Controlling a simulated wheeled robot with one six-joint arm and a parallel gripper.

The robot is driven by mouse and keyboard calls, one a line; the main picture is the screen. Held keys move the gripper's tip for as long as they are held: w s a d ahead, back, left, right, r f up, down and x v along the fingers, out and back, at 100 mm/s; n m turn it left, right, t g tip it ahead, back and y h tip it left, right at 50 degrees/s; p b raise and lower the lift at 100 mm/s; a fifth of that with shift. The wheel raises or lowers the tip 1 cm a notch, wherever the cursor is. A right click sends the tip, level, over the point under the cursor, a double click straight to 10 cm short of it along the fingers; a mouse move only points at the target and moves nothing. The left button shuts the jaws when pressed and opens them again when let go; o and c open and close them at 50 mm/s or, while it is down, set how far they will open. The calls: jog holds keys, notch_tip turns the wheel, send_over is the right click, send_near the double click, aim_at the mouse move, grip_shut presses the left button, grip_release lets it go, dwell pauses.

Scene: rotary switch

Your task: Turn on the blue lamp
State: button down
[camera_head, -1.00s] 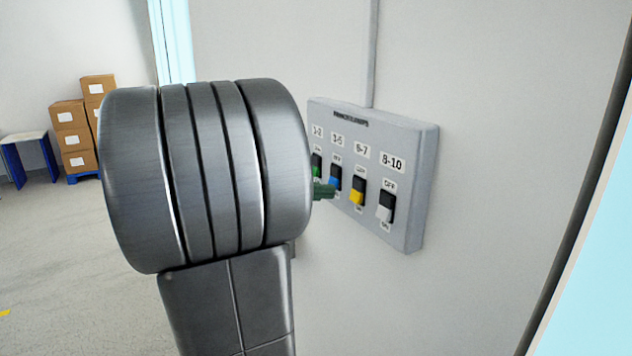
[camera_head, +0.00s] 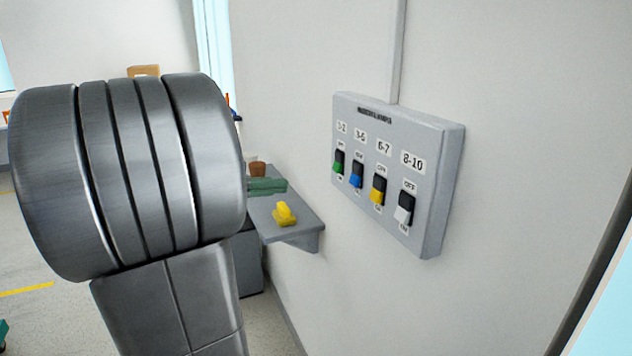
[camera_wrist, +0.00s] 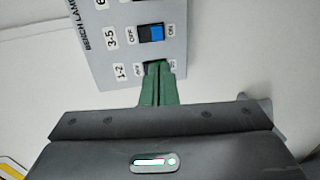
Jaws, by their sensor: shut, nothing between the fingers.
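A grey switch panel (camera_head: 446,190) hangs on the wall with a row of rocker switches. The blue switch (camera_head: 356,181), under the label 3-5, is second from the left, with its blue half at the lower, ON end. In the wrist view the blue switch (camera_wrist: 156,33) lies beyond my fingertips, its blue half towards ON. My gripper (camera_head: 284,185) has green fingers, shut and empty, left of the panel and apart from it in the head view. In the wrist view my gripper (camera_wrist: 158,66) covers part of the 1-2 switch. No lamp is identifiable.
The green switch (camera_head: 339,168) is left of the blue one; the yellow (camera_head: 378,197) and white (camera_head: 403,215) switches are to its right. A grey wall shelf (camera_head: 305,225) with a yellow object (camera_head: 285,213) and a brown pot (camera_head: 257,169) is below left. The wall before the panel is clear.

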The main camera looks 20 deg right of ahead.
aim_at(352, 182)
jog(key=shift+d, duration=0.15)
jog(key=d+p, duration=0.1)
jog(key=d, duration=0.3)
jog(key=d+f+p, duration=0.1)
jog(key=d, duration=0.3)
jog(key=w+d+p, duration=0.1)
jog(key=d, duration=0.4)
jog(key=shift+f, duration=0.4)
jog(key=shift+d+f, duration=0.1)
jog(key=shift+d, duration=0.3)
jog(key=shift+f, duration=0.1)
jog(key=shift+d+b, duration=0.15)
jog(key=shift+b, duration=0.75)
